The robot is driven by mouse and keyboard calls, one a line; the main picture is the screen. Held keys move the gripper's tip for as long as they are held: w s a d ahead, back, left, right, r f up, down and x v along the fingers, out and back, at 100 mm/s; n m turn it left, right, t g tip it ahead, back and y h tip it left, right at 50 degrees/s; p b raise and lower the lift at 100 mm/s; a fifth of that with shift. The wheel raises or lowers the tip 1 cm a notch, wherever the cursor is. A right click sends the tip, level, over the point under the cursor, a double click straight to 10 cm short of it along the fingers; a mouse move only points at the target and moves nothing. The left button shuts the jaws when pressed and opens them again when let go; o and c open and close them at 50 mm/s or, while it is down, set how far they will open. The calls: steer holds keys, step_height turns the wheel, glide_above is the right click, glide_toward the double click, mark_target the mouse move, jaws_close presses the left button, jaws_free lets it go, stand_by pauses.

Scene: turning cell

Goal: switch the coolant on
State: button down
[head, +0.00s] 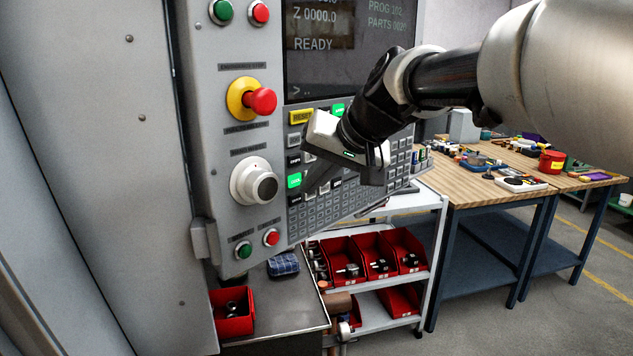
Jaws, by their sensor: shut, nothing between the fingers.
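The machine's control panel (216,95) fills the left and middle in the head view. Its keypad (310,215) lies below the screen, which reads READY. A green-lit key (294,181) is at the keypad's left edge; its label is too small to read surely, so I cannot tell whether it is the coolant key. Another green-lit key (338,109) is higher up, beside a yellow key (300,116). My gripper (308,189) is shut and empty, its fingertips just right of the lower green key. I cannot tell whether they touch the panel. My gripper hides part of the keypad.
A red emergency button (262,101) and a round knob (262,187) stick out left of the keypad. Below are a red bin (232,318) and a cart (388,320) with red bins. A wooden workbench (470,192) with tools stands at the right.

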steer(key=shift+s+d+b, duration=1.1)
steer(key=shift+s+d, duration=0.65)
steer(key=shift+d, duration=0.05)
steer(key=s+d+f+h+p, duration=0.2)
steer(key=s+d+p, duration=0.1)
steer(key=s, duration=0.4)
steer(key=s+d+f+h+p, duration=0.1)
steer(key=s+d+f+p, duration=0.1)
steer(key=s+d, duration=0.3)
steer(key=s+d+f+g+h+p, duration=0.1)
steer(key=s+d+f+h+p, duration=0.1)
steer(key=s+d, duration=0.3)
steer(key=s+p, duration=0.1)
steer(key=s, duration=0.3)
steer(key=shift+s+f+m+h+p, duration=0.2)
steer(key=shift+s+m+h+p, duration=0.1)
steer(key=shift+p, duration=0.1)
steer(key=shift+a, duration=0.2)
